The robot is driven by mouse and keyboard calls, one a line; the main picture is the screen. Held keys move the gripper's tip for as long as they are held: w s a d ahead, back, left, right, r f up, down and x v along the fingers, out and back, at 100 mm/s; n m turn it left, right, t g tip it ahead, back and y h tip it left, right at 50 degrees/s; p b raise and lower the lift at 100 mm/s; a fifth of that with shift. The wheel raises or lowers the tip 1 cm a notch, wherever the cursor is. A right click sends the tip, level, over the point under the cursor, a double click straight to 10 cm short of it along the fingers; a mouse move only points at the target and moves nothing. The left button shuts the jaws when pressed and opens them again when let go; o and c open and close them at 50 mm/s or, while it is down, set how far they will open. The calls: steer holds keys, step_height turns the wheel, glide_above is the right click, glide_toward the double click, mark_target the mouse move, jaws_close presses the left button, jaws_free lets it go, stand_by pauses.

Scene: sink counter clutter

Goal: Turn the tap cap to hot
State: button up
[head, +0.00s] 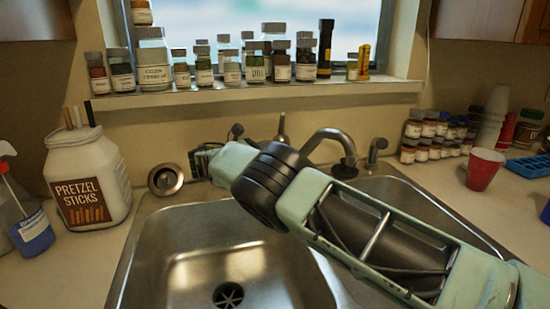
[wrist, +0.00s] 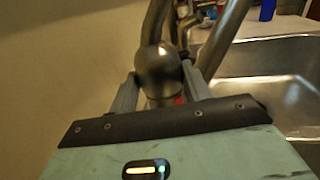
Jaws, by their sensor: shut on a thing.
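The tap cap (wrist: 158,70) is a rounded, dull metal knob in the wrist view. It sits between the two fingers of my gripper (wrist: 160,85), which are shut on it from either side. A small red mark (wrist: 180,98) shows low on the cap's right side. In the head view, my gripper (head: 205,160) is behind the sink's back edge, partly hidden by my own wrist. The cap cannot be made out there. The curved tap spout (head: 325,135) rises to the right, partly covered by my arm.
The steel sink (head: 190,245) lies below my arm. A pretzel jar (head: 85,175) and a spray bottle (head: 30,225) stand at left. A round metal strainer (head: 165,179) is near my gripper. A red cup (head: 484,170) and small jars are at right. More jars line the window sill (head: 250,92).

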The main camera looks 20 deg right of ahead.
steer(key=shift+w+m+g+b, duration=0.1)
steer(key=shift+m+g+b, duration=0.4)
steer(key=shift+g+b, duration=0.2)
steer(key=o, duration=0.7)
